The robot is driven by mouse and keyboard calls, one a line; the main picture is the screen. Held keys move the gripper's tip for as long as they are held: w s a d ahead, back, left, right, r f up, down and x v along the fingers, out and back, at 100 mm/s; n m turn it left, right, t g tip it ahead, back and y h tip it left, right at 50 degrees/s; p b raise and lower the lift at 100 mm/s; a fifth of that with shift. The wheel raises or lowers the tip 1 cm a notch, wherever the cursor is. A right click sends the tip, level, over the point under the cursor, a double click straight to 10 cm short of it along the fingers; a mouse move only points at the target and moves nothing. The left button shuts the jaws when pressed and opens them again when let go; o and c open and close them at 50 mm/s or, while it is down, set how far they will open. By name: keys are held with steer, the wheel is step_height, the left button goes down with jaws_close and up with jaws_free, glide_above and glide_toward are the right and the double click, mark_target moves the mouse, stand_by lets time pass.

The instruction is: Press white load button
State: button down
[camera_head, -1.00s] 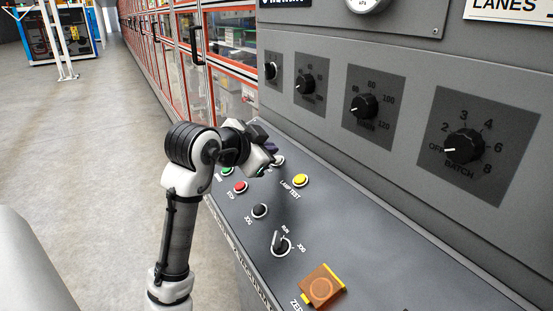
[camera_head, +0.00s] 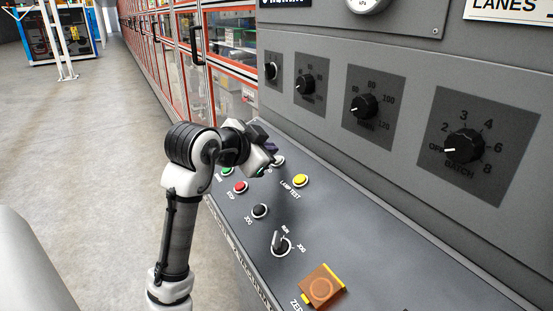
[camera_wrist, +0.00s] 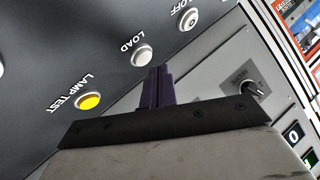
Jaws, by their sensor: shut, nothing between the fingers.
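The white load button (camera_wrist: 141,54) sits on the sloped grey panel under the label LOAD in the wrist view. My gripper (camera_wrist: 157,72) is shut and empty, its dark fingers together. Its fingertips appear just beside the load button in that view; I cannot tell whether they touch it. In the head view my gripper (camera_head: 271,148) is over the far part of the panel. A white button (camera_head: 279,161) shows there, partly hidden by the gripper.
A yellow LAMP TEST button (camera_wrist: 89,102) is beside the load button. Another white button (camera_wrist: 188,20) is near the OFF label. Green (camera_head: 227,170), red (camera_head: 240,187) and black (camera_head: 260,210) buttons lie nearer. A wall of dials (camera_head: 362,106) rises behind the panel.

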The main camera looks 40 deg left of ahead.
steer(key=shift+w+f, duration=0.2)
steer(key=shift+f, duration=0.2)
steer(key=shift+w+d+f+b, duration=0.15)
steer(key=shift+f+b, duration=0.3)
steer(key=shift+b, duration=0.1)
stand_by(1.0)
steer(key=shift+r, duration=0.1)
steer(key=shift+s+r+p, duration=0.3)
steer(key=shift+r+p, duration=0.35)
steer(key=shift+r, duration=0.05)
steer(key=shift+r, duration=0.1)
steer(key=r+p, duration=0.1)
steer(key=s+r+p, duration=0.1)
steer(key=r, duration=0.1)
steer(key=a+r+p, duration=0.1)
steer(key=shift+s+r, duration=0.2)
steer(key=shift+s, duration=0.2)
stand_by(0.6)
